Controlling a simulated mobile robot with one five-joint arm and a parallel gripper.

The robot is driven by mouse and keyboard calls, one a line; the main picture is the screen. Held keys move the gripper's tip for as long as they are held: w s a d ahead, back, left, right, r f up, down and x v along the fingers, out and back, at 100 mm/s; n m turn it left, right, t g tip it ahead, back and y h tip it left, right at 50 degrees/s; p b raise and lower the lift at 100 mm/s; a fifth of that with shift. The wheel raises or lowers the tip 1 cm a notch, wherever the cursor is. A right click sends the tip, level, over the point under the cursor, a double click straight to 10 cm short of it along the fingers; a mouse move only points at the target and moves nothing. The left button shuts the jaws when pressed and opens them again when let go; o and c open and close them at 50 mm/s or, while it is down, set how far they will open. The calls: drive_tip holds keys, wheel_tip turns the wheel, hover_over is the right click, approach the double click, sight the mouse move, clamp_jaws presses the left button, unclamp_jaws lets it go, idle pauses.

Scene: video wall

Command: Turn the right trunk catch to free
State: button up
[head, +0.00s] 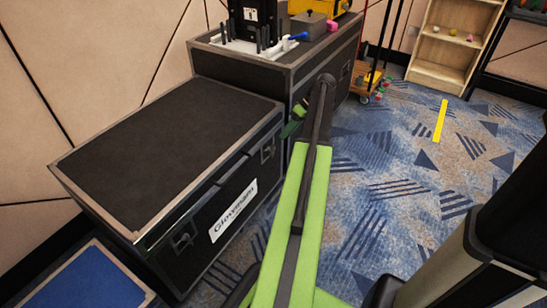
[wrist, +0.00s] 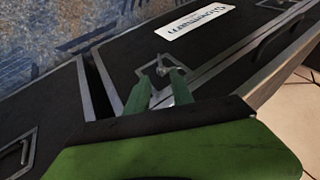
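The black trunk (head: 165,145) with metal edges and a white label (head: 233,210) stands low at left in the head view. Its right catch (head: 268,151) is on the front face, right of the label. In the wrist view the label (wrist: 198,22) is upside down, and the same catch (wrist: 166,66) shows as a metal plate with a small knob. My gripper (wrist: 161,76) is open, its two green fingers spread just before the catch, with the knob seen between the tips. I cannot tell if they touch it. In the head view my gripper (head: 295,119) is partly hidden by my arm.
The trunk's left catch (head: 183,238) is near its left end. A taller black case (head: 300,70) stands close behind, bearing a grey box (head: 308,23) and other gear. A blue-topped case (head: 85,280) is at lower left. The patterned carpet at right is mostly clear.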

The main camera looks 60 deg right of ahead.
sight(275, 147)
drive_tip(key=b+x, duration=0.6)
drive_tip(key=x, duration=0.3)
drive_tip(key=shift+s+f, duration=0.1)
drive_tip(key=shift+f, duration=0.05)
clamp_jaws()
